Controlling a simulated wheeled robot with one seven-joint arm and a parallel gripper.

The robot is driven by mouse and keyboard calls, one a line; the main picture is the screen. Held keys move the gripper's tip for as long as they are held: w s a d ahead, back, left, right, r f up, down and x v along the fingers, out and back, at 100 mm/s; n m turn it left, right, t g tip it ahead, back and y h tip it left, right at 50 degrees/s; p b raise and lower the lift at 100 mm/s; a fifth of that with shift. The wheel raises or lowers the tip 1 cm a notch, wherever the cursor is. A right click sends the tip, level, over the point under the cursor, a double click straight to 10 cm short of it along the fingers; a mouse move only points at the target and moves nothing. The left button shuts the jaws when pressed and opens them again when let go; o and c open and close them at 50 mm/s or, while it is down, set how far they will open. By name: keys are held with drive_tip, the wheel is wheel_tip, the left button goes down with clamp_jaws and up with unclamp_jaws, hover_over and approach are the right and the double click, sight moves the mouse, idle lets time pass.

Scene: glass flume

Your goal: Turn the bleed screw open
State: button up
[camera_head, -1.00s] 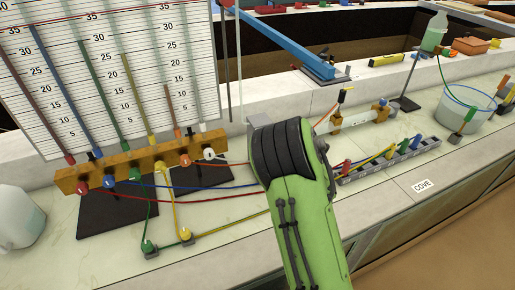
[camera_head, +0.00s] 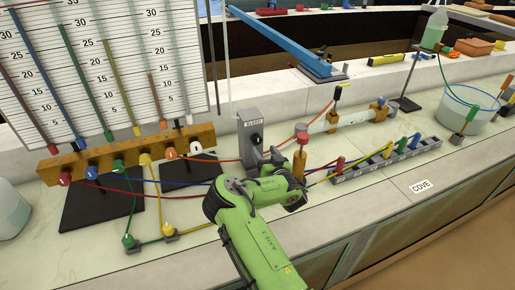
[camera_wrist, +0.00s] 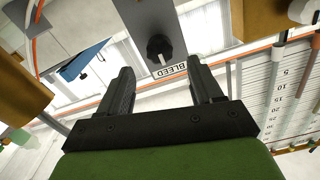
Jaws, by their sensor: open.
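The bleed screw is a round black knob (camera_head: 257,138) on the front of a grey upright box (camera_head: 244,150) with a white BLEED label (camera_head: 259,122) above it. In the wrist view the black knob (camera_wrist: 158,47) appears upside down, beyond the fingertips and roughly between them. In the head view my gripper (camera_head: 266,158) is small and partly hidden by my green wrist, close to the box front. Contact with the knob is not visible.
A wooden manifold (camera_head: 125,152) with coloured tubes stands left of the box. An orange post (camera_head: 300,160) stands close to its right. A grey rack (camera_head: 390,160) with coloured plugs lies further right. Thin tubes cross the bench around my arm.

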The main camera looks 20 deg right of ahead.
sight(258, 142)
drive_tip(key=w+b, duration=0.2)
drive_tip(key=w, duration=0.4)
drive_tip(key=shift+w+f+b, duration=0.1)
drive_tip(key=shift+w+b, duration=0.15)
drive_tip(key=shift+b, duration=0.05)
drive_tip(key=shift+w, duration=0.25)
drive_tip(key=shift+c, duration=0.4)
drive_tip(key=c, duration=1)
